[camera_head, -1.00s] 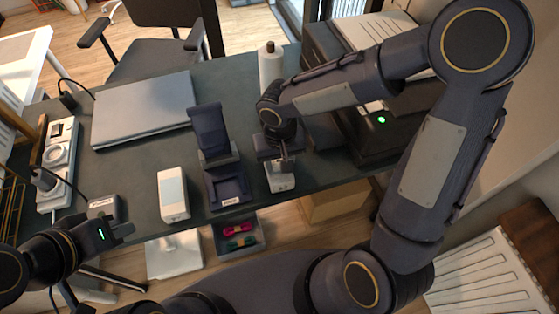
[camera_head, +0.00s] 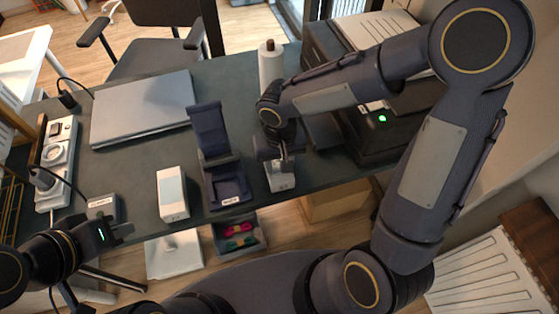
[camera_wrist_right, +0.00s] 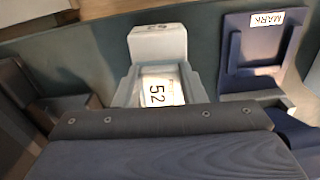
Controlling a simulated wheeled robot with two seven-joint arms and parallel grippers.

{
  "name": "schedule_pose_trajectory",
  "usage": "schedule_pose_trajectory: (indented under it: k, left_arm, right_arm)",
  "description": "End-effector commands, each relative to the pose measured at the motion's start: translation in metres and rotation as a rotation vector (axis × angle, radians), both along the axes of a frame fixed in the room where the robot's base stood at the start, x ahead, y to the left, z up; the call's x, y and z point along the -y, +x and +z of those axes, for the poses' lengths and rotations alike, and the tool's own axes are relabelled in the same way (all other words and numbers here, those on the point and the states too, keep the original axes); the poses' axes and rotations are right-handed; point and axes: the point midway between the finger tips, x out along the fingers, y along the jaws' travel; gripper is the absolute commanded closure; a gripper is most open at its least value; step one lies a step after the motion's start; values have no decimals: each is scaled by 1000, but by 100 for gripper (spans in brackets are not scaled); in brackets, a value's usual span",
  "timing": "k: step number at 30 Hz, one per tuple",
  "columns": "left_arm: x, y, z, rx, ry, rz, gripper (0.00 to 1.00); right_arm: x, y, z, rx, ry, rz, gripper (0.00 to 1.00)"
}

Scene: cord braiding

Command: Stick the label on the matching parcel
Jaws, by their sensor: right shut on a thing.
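A white label printed 52 (camera_wrist_right: 164,88) shows in the right wrist view, at the mouth of a small pale grey holder (camera_wrist_right: 157,42). The same holder stands at the table's front edge in the head view (camera_head: 281,179). My right gripper (camera_head: 282,158) is right over it and shut on the label; its fingertips are mostly hidden. My left gripper (camera_head: 123,231) is at the table's front left, beside a small grey box (camera_head: 104,207); its jaw gap is unclear. I cannot identify a matching parcel; a plain cardboard box (camera_head: 335,203) sits below the table edge.
A dark blue stand (camera_head: 226,180), tagged MARK in the right wrist view (camera_wrist_right: 266,19), is left of the holder. A white box (camera_head: 172,193), closed laptop (camera_head: 143,107), white bottle (camera_head: 270,66), power strip (camera_head: 57,160) and black printer (camera_head: 375,132) occupy the table.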

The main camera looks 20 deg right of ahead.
Motion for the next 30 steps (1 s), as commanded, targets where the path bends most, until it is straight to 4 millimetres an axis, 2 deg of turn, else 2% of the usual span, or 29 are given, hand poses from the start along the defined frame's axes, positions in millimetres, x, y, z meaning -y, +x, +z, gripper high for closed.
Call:
schedule_pose_trajectory:
  k: [6,7,12,18,21,22,30]
  left_arm:
    - [0,0,-1,0,0,0,100]
    - [0,0,-1,0,0,0,100]
    - [0,0,-1,0,0,0,100]
    - [0,0,-1,0,0,0,100]
    - [0,0,-1,0,0,0,100]
    - [0,0,-1,0,0,0,100]
    - [0,0,0,0,0,0,100]
  right_arm:
    - [0,0,-1,0,0,0,84]
    - [0,0,-1,0,0,0,61]
    - [0,0,-1,0,0,0,38]
    - [0,0,-1,0,0,0,38]
    - [0,0,-1,0,0,0,25]
    - [0,0,-1,0,0,0,23]
    - [0,0,0,0,0,0,23]
